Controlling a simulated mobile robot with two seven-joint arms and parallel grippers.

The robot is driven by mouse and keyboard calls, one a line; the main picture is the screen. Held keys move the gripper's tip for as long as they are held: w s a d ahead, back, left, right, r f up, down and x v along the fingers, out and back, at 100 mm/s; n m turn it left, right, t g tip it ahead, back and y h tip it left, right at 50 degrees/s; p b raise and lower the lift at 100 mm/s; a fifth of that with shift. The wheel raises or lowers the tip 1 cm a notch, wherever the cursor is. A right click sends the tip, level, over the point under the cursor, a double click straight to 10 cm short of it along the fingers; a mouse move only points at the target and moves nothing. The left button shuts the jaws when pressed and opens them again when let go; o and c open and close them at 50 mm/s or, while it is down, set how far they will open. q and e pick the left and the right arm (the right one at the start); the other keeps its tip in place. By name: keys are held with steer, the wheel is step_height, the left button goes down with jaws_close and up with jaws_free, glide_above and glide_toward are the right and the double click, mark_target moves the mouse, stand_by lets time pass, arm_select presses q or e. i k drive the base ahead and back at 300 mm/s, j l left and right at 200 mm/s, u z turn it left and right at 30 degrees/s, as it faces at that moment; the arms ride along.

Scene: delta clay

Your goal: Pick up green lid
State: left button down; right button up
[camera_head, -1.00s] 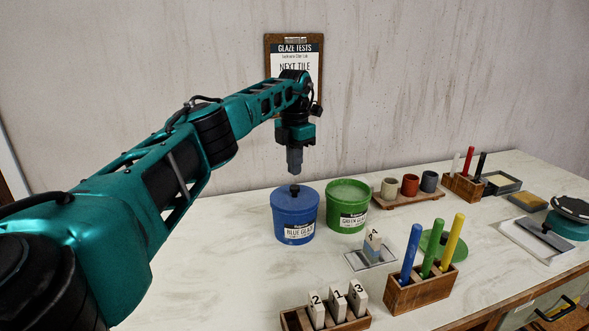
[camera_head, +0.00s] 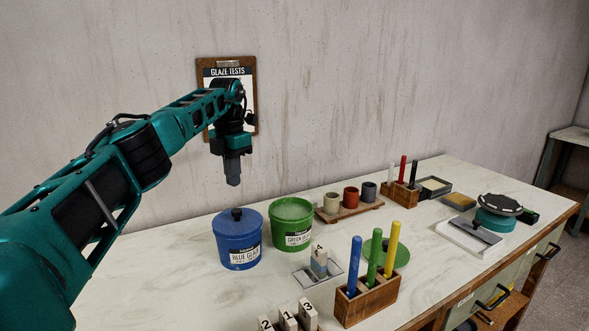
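The green lid (camera_head: 402,254) lies on the table behind the wooden block of coloured sticks. The sticks hide part of it, and a dark knob shows between them. The green bucket (camera_head: 292,236) stands without a lid, showing pale green glaze at its top. The blue bucket (camera_head: 238,252) beside it has its blue lid with a black knob on. My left gripper (camera_head: 233,180) points down above the blue bucket, clear of its knob, well to the left of the green lid. Its fingers look close together, with nothing seen between them. My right gripper is not in view.
A wooden block (camera_head: 366,300) with upright blue, green and yellow sticks stands in front of the lid. A tray with a tile (camera_head: 319,262) lies to its left. Cups on a board (camera_head: 351,197) stand behind. Numbered tiles (camera_head: 289,320) are at the front edge.

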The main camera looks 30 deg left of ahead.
mark_target(291, 225)
steer(key=k, duration=1)
